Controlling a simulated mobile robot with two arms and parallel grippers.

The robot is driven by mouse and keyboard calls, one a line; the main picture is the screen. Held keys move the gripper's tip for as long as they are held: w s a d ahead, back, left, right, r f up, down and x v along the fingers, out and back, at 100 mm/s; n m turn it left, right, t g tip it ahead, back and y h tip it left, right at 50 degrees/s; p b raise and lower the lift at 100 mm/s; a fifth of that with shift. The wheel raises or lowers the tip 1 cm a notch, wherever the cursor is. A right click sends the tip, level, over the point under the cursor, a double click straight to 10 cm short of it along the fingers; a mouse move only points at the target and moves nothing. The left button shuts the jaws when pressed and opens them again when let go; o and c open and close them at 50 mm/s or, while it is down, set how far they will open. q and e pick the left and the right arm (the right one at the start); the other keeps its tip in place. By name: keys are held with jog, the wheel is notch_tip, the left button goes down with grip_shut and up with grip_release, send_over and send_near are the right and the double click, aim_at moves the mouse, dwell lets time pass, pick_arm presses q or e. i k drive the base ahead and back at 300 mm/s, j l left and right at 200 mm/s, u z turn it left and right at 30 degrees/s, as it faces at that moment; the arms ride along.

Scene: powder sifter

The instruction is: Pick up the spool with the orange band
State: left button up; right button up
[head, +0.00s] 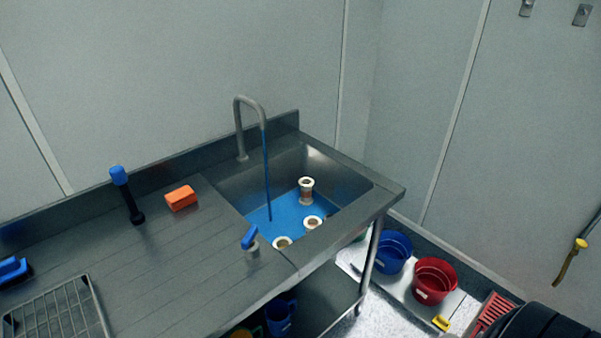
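Several cream spools are in the metal sink, whose bottom is covered with blue. One spool (306,190) stands upright toward the back right, with an orange-brown band showing around its middle. A second spool (313,222) is nearer the front right edge, seen mostly from above. A third spool (282,243) is at the front, partly hidden by the sink's edge. The bands of these two cannot be made out. Neither of my grippers is in view.
A thin blue stream (267,170) runs from the faucet (238,125) into the sink. A blue-handled tool (250,240), an orange block (181,198), a blue-topped black tool (127,192) and a wire rack (60,312) are on the counter. Blue (393,253) and red (434,281) buckets stand right.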

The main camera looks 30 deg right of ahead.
aim_at(306, 183)
jog(key=l+z, duration=0.1)
jog(key=z, duration=0.95)
